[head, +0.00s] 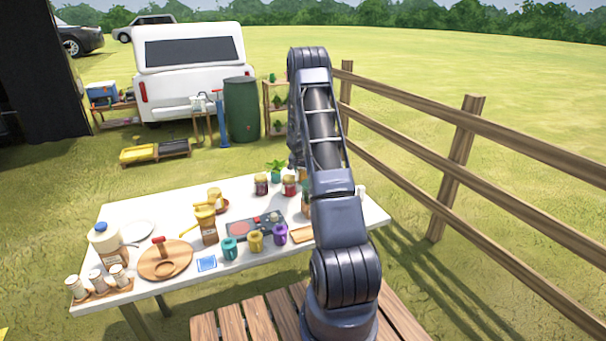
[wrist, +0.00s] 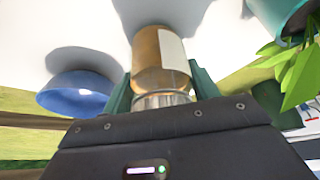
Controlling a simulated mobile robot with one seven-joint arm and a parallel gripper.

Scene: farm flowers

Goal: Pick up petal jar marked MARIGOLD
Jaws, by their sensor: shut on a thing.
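An amber-orange jar (wrist: 152,60) with a pale label fills the middle of the wrist view. The label's writing cannot be read from here. My gripper (wrist: 161,90) is shut on this jar near its clear, ribbed end, with a green finger on each side. The jar's far end is close to the white tabletop; I cannot tell whether it touches. In the head view my arm hides the gripper and most of that spot. Two other jars, one dark red (head: 261,185) and one red (head: 289,186), stand at the table's back edge.
A potted plant (head: 276,174) stands behind the jars; its leaves show close on the right in the wrist view (wrist: 300,72). A blue bowl (wrist: 80,92) is at left there. The white table (head: 120,213) holds mugs and boards. A wooden fence (head: 455,165) runs along the right.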

